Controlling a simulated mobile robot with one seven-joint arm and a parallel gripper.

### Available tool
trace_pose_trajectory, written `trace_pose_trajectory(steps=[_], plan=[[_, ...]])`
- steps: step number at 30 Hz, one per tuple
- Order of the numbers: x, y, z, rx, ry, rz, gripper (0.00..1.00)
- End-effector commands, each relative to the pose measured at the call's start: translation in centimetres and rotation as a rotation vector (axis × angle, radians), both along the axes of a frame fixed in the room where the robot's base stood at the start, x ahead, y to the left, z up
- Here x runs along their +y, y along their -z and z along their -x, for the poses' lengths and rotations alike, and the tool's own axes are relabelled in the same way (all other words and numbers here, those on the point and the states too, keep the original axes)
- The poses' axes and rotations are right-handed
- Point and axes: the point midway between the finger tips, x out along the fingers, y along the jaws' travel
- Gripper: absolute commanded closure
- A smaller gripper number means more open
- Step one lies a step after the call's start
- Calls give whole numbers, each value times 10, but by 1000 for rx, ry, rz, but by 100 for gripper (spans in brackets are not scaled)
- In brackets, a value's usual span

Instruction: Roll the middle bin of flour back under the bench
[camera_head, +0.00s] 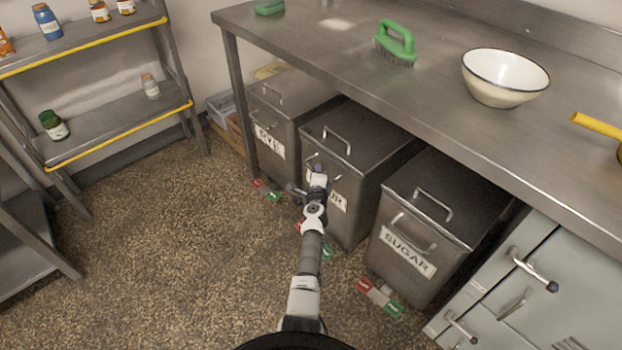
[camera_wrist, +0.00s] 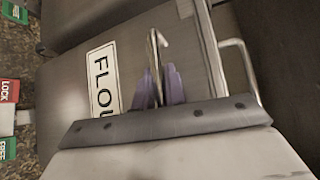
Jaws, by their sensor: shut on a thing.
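The middle bin (camera_head: 371,150) is a dark metal box with a lid, between the rye and sugar bins. Its label (camera_wrist: 101,80) reads "FLO…" in the wrist view, the rest hidden. My gripper (camera_head: 316,172) is at its front, and the fingers (camera_wrist: 158,88) are shut on the bin's front handle (camera_wrist: 155,45). The lid handle (camera_wrist: 243,72) is free to the right in the wrist view.
The rye bin (camera_head: 290,95) stands close on the left, the sugar bin (camera_head: 402,256) on the right. Red and green pedals marked LOCK (camera_wrist: 8,92) and FREE (camera_wrist: 8,148) show near floor level. Grey cabinet (camera_head: 520,290) at right. Speckled floor (camera_head: 170,260) at left is clear.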

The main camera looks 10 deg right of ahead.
Motion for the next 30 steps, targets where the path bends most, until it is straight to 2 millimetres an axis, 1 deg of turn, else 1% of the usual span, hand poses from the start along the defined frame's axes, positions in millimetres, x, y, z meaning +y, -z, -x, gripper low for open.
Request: trace_pose_trajectory(steps=[1,6,23,24,28,30], plan=[[-5,1,-2,-1,5,0,100],[-11,1,-6,0,5,1,100],[-16,-3,-10,-4,7,1,100],[-16,-3,-10,-5,7,1,82],[-15,-2,-9,-3,5,0,66],[-14,-2,-9,-2,3,1,66]])
